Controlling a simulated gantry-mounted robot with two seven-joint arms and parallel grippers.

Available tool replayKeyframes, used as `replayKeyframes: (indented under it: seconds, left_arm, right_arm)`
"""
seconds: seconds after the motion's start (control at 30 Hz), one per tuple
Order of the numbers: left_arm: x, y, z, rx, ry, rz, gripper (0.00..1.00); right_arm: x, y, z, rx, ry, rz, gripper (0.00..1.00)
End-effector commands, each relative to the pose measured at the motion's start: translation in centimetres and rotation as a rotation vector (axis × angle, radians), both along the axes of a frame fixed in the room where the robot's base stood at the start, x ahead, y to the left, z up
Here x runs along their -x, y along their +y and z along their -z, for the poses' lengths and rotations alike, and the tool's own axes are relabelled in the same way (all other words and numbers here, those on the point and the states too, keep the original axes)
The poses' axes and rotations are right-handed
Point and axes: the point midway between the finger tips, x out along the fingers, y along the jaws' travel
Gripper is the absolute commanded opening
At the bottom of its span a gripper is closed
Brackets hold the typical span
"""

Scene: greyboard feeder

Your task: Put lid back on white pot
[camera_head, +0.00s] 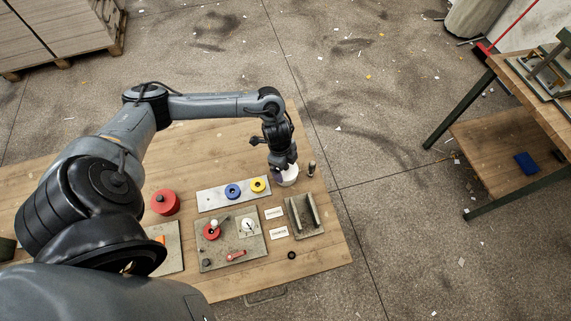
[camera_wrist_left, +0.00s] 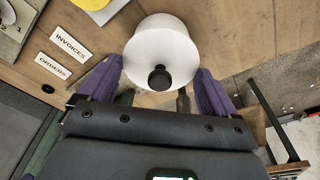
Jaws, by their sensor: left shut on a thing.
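The white pot (camera_head: 289,179) stands near the table's far right edge, partly hidden under my left gripper (camera_head: 283,166). In the left wrist view, a round white lid (camera_wrist_left: 150,52) with a black knob (camera_wrist_left: 160,78) faces the camera, with white pot wall (camera_wrist_left: 165,22) showing beyond it. My right gripper is not in view.
A small dark peg-like object (camera_head: 311,169) stands just right of the pot. A grey plate with blue (camera_head: 232,191) and yellow (camera_head: 258,184) rings, label cards (camera_head: 275,212) and an upright-walled holder (camera_head: 291,230) lie nearby. A red pot (camera_head: 165,203) stands further left.

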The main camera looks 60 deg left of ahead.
Motion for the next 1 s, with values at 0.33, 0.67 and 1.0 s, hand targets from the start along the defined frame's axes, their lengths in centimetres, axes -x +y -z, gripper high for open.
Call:
replayKeyframes:
  seconds: [0.33, 0.67, 1.0]
  left_arm:
    - [0.00, -0.02, 0.03, 0.000, 0.000, 0.000, 0.62]
    - [0.00, -0.02, 0.02, 0.000, 0.000, 0.000, 1.00]
    - [0.00, -0.02, -0.47, 0.000, 0.000, 0.000, 1.00]
  right_arm:
    - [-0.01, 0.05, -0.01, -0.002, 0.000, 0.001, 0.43]
    - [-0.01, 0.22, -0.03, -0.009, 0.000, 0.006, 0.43]
    - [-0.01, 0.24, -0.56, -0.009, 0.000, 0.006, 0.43]
